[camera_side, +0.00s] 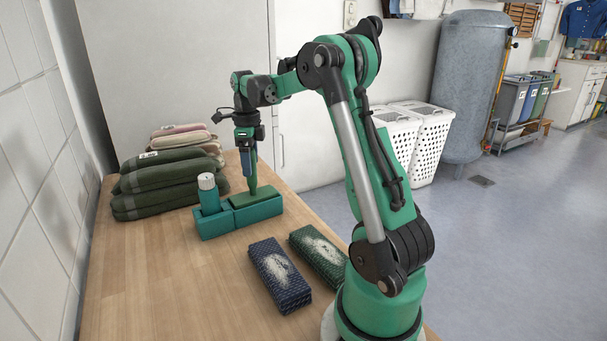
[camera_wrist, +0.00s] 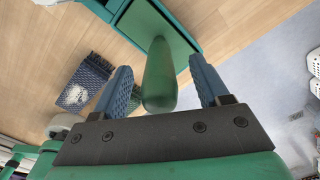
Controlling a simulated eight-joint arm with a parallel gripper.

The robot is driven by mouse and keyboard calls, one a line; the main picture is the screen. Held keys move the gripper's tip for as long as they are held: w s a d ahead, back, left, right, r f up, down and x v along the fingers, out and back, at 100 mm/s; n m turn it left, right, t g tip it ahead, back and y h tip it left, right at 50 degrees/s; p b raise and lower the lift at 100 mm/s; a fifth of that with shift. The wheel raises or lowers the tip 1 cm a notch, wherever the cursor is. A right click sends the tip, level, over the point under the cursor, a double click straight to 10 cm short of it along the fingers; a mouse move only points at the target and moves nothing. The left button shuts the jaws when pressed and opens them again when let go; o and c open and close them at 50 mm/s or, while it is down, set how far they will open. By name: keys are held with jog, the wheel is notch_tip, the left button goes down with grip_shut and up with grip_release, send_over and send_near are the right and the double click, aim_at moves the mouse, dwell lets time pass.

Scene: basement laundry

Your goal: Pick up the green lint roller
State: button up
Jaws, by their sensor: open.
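The green lint roller (camera_wrist: 160,78) stands with its rounded handle end toward the camera in the wrist view. Its far end meets a teal box (camera_wrist: 112,6). In the side view the roller (camera_side: 252,184) is a narrow green shape above the teal box (camera_side: 238,222) on the wooden worktop. My gripper (camera_wrist: 160,82) is open, with one blue finger on each side of the handle. Gaps show between the handle and both fingers in the wrist view. In the side view my gripper (camera_side: 248,164) points down over the box, partly hiding the roller.
A teal bottle with a pale cap (camera_side: 208,189) stands at the box's left end. Folded dark towels (camera_side: 160,185) are stacked behind it. The worktop's left front (camera_side: 170,290) is clear.

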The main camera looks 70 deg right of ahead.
jog(key=shift+f, duration=0.6)
grip_shut()
jog(key=shift+r, duration=0.1)
jog(key=shift+r, duration=4.95)
